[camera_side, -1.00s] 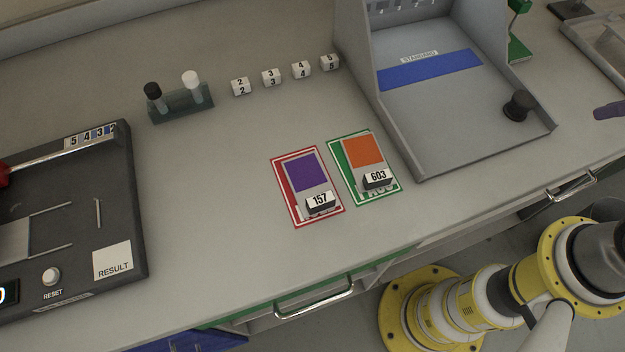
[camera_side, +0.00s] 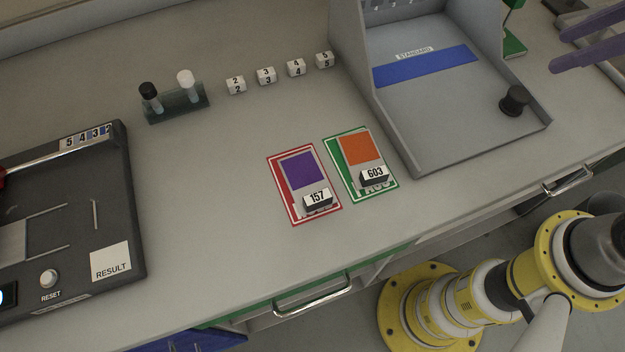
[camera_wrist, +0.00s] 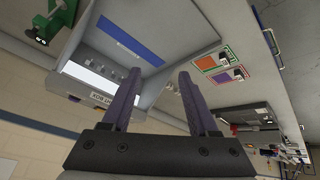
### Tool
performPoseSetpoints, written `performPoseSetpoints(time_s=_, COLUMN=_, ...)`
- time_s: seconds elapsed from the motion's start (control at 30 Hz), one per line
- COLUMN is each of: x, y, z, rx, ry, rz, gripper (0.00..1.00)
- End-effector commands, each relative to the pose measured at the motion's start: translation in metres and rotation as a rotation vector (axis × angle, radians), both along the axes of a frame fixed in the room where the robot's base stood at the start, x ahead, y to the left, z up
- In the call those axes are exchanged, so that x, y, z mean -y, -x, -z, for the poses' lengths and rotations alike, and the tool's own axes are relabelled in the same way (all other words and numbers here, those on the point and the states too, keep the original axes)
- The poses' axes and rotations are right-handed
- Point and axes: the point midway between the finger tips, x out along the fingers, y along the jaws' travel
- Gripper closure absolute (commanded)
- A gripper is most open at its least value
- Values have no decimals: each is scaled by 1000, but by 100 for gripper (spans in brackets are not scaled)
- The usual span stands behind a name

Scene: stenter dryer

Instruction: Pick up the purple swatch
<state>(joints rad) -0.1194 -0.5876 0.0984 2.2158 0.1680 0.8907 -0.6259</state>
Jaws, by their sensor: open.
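The purple swatch (camera_side: 300,170) lies on a red-bordered card (camera_side: 280,185) on the bench, with a block marked 157 (camera_side: 317,199) at its near end. In the wrist view the purple swatch (camera_wrist: 230,52) is small, at the upper right. My gripper (camera_wrist: 155,88) is open and empty, its two purple fingers spread apart. In the side view the fingers of my gripper (camera_side: 592,38) show at the top right edge, far to the right of the swatch.
An orange swatch (camera_side: 356,149) on a green-bordered card with a block marked 603 (camera_side: 374,174) lies just right. A grey booth (camera_side: 450,115) with a black knob (camera_side: 515,100) stands between the cards and my gripper. Numbered cubes (camera_side: 266,76) and a vial rack (camera_side: 176,105) stand behind.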

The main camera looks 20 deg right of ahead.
Motion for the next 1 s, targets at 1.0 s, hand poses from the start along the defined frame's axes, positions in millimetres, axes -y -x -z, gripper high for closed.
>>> performPoseSetpoints(time_s=1.0, x=-287, y=-25, z=134, rx=-210, ry=54, rz=-952, gripper=40)
